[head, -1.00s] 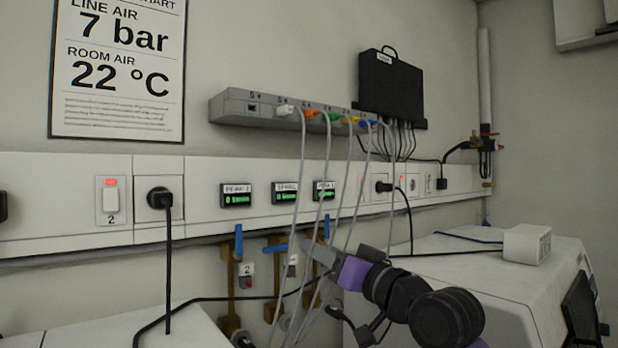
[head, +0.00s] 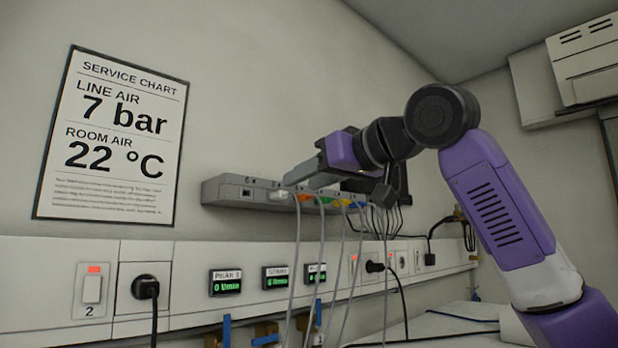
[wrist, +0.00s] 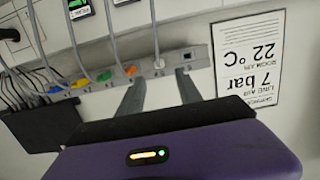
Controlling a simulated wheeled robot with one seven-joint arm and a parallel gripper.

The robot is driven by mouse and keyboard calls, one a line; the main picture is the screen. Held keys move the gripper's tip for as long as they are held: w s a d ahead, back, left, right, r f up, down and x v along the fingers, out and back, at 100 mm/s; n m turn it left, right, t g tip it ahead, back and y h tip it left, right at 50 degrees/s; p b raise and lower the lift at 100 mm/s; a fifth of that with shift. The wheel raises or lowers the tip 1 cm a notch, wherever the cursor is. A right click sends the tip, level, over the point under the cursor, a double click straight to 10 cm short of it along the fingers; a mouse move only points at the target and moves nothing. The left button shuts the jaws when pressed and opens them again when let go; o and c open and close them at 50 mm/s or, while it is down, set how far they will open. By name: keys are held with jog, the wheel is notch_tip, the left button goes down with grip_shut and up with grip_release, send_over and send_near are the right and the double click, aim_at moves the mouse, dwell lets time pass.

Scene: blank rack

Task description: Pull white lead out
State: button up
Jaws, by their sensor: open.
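The white lead's plug (head: 279,195) sits in the grey socket box (head: 225,192) on the wall, second from the left after an empty socket, with its cable hanging down. In the wrist view, which is upside down, the white plug (wrist: 158,65) appears in the gap between the two fingertips. My gripper (head: 290,180) is open and empty, just above and to the right of the white plug in the head view. In the wrist view my gripper (wrist: 160,78) points at the box; its fingertips look short of the plug, but the exact distance is unclear.
The orange plug (wrist: 131,70) is right beside one finger. Green (wrist: 104,76) and yellow (wrist: 80,83) plugs follow, then a blue one. Their cables hang close together below the box. A black box (wrist: 45,125) hangs near. A wall trunking (head: 180,290) with displays and switches runs underneath.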

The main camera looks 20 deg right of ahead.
aim_at(286, 192)
jog(key=p+x, duration=0.2)
jog(key=x, duration=0.3)
jog(key=shift+w+a, duration=0.15)
jog(key=shift+w, duration=0.25)
jog(key=shift+w+a+f+p, duration=0.2)
jog(key=shift+w+p, duration=0.15)
jog(key=shift+w, duration=0.3)
jog(key=shift+c, duration=0.4)
grip_shut()
jog(key=c, duration=0.6)
grip_release()
jog(key=shift+c, duration=0.2)
grip_shut()
jog(key=shift+s, duration=0.2)
jog(key=shift+s+d+b, duration=0.2)
jog(key=shift+s+b, duration=0.15)
jog(key=shift+s, duration=0.1)
jog(key=shift+f+b+v, duration=0.15)
jog(key=shift+b+v, duration=0.2)
jog(key=shift+v, duration=0.6)
jog(key=shift+f+b+v, duration=0.15)
jog(key=shift+b+v, duration=0.2)
jog(key=shift+v, duration=0.55)
